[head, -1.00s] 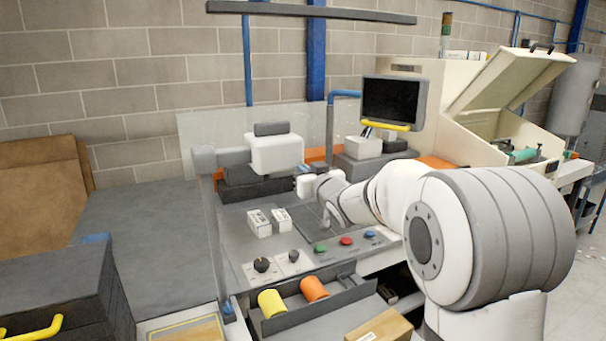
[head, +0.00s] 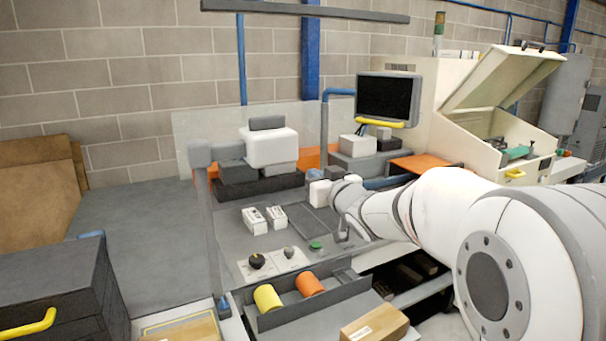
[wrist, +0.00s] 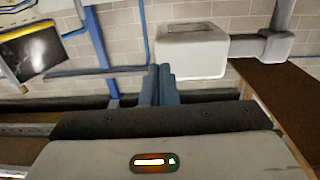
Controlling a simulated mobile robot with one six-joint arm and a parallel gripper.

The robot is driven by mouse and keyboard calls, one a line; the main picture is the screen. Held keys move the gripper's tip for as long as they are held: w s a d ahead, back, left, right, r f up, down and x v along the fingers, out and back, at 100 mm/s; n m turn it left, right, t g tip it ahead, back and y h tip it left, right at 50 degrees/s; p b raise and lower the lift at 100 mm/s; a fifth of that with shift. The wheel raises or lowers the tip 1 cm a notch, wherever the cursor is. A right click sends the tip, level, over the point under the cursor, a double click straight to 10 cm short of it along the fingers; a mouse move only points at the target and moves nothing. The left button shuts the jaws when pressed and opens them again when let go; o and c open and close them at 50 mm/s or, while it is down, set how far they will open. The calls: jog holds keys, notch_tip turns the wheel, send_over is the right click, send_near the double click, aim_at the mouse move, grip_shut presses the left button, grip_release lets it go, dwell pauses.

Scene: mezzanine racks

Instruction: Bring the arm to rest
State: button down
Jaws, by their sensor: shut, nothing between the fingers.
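My gripper (wrist: 160,78) shows in the wrist view as two blue-grey fingers side by side, closed together with nothing between them. Beyond them are the white machine head (wrist: 192,50) and the block wall. In the head view my white and grey arm reaches in from the right, over the front right of the grey workbench (head: 232,228). Its far end is near the middle of the bench. The gripper's fingers cannot be clearly made out there.
A monitor (head: 388,98) and an open-lidded machine (head: 500,90) stand behind the arm. Two small white boxes (head: 254,221) and a green button (head: 316,246) are on the bench. Yellow (head: 267,298) and orange (head: 310,284) cylinders lie in the front tray. A cardboard box (head: 374,323) is nearby.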

jog(key=s+d+f+m+g+h, duration=0.2)
jog(key=s+d+f+g+h, duration=0.15)
jog(key=s+d+f, duration=0.4)
jog(key=s+d+f+m+g+h, duration=0.3)
jog(key=s+d+f+h, duration=0.15)
jog(key=s, duration=0.55)
jog(key=s+a+f+g, duration=0.1)
jog(key=s+f+g, duration=0.2)
jog(key=s, duration=0.6)
jog(key=s+a+f+g+y, duration=0.1)
jog(key=s+f+g, duration=0.3)
jog(key=s, duration=0.5)
jog(key=shift+a+f+b, duration=0.2)
jog(key=shift+a+b, duration=0.1)
jog(key=shift+a, duration=0.05)
